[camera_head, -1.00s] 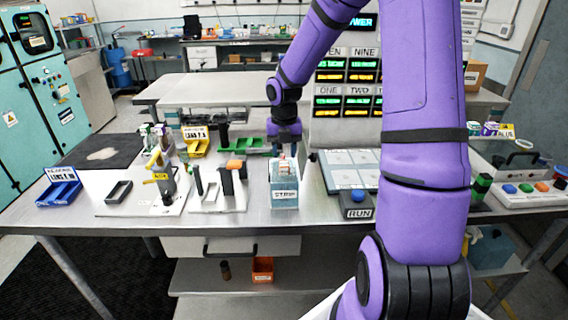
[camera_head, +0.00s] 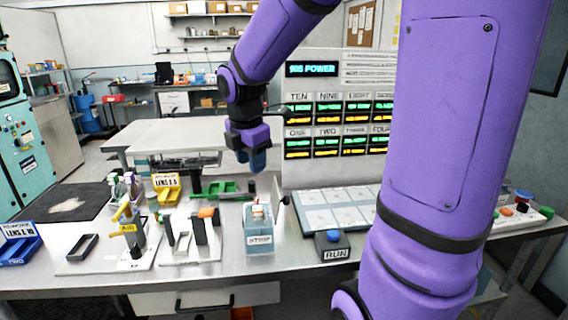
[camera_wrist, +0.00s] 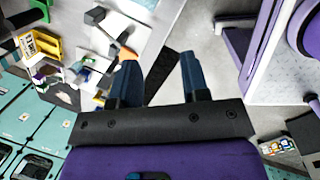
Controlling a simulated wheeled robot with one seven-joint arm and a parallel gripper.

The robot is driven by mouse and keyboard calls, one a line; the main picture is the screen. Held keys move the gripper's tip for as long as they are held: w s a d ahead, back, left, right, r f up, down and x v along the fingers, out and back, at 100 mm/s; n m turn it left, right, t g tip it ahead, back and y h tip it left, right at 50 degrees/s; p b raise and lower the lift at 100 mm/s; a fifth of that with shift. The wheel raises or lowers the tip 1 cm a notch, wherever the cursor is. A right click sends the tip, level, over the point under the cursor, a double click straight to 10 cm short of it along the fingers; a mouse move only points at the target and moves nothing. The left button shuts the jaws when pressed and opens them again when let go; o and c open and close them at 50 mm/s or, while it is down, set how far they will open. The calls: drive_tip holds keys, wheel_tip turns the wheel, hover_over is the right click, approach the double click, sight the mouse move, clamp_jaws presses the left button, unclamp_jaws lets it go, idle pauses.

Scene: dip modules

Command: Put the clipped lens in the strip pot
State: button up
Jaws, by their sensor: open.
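The strip pot (camera_head: 259,240) is a pale blue box with a "STRIP" label at the table's front middle. A small pale and reddish item (camera_head: 258,211) shows upright in its mouth; I cannot tell whether it is the clipped lens. My gripper (camera_head: 256,161) is raised above and behind the pot, apart from it. In the wrist view my gripper (camera_wrist: 160,78) has its two blue fingers spread, with nothing held between them.
Left of the pot is a white stand with dark posts and an orange block (camera_head: 207,212). A yellow-topped post (camera_head: 128,226), a blue bin (camera_head: 20,245) and a yellow bin (camera_head: 166,190) stand further left. The RUN box (camera_head: 333,246) and a panelled board (camera_head: 335,208) lie right.

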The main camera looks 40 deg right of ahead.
drive_tip(key=s+a+r+m+t+y, duration=0.1)
drive_tip(key=s+a+r+m+t, duration=0.1)
drive_tip(key=s+m, duration=0.7)
drive_tip(key=s+a+r+m+t, duration=0.1)
drive_tip(key=s+a+r+m, duration=0.3)
drive_tip(key=s+m, duration=0.5)
drive_tip(key=shift+r+t+y, duration=0.4)
drive_tip(key=shift+r, duration=0.15)
drive_tip(key=shift+s+a, duration=0.1)
